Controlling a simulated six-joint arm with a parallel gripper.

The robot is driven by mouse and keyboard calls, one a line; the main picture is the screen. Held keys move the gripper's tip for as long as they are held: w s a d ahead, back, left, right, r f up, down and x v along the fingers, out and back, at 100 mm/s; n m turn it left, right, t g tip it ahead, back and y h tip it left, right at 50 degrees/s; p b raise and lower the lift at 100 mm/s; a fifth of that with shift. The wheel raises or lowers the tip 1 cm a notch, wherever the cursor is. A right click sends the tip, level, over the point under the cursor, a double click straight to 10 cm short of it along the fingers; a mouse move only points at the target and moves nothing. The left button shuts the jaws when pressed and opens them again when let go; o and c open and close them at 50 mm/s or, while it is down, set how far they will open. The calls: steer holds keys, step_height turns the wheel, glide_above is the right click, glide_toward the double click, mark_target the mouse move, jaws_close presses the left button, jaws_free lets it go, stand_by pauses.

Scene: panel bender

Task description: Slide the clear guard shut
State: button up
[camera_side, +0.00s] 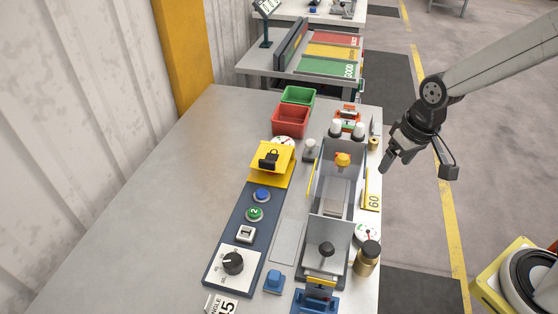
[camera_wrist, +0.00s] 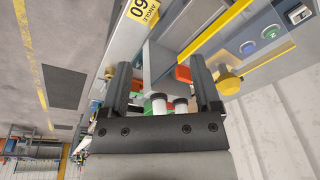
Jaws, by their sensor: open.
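The clear guard (camera_side: 312,181) shows in the side view as a see-through panel with a yellow edge, beside the grey bender bed. Its full outline is hard to make out. A yellow-orange knob (camera_side: 342,160) stands at the far part of the bed. My gripper (camera_side: 416,167) is open and empty, in the air right of the bench edge, apart from guard and knob. Its two fingers (camera_wrist: 160,72) also show in the wrist view.
A control panel with dial (camera_side: 233,263) and buttons lies left of the bed. Red (camera_side: 291,121) and green (camera_side: 298,96) bins stand behind. The bench's left side is clear.

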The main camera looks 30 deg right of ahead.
step_height(320, 180, up, 6)
steer(key=m+g+y, duration=0.1)
steer(key=g+y, duration=0.1)
glide_above(343, 159)
steer(key=d, duration=0.2)
steer(key=shift+w+f, duration=0.15)
steer(key=shift+d, duration=0.1)
steer(key=shift+f, duration=0.1)
steer(key=shift+x, duration=3.8)
steer(key=shift+w, duration=0.15)
jaws_close()
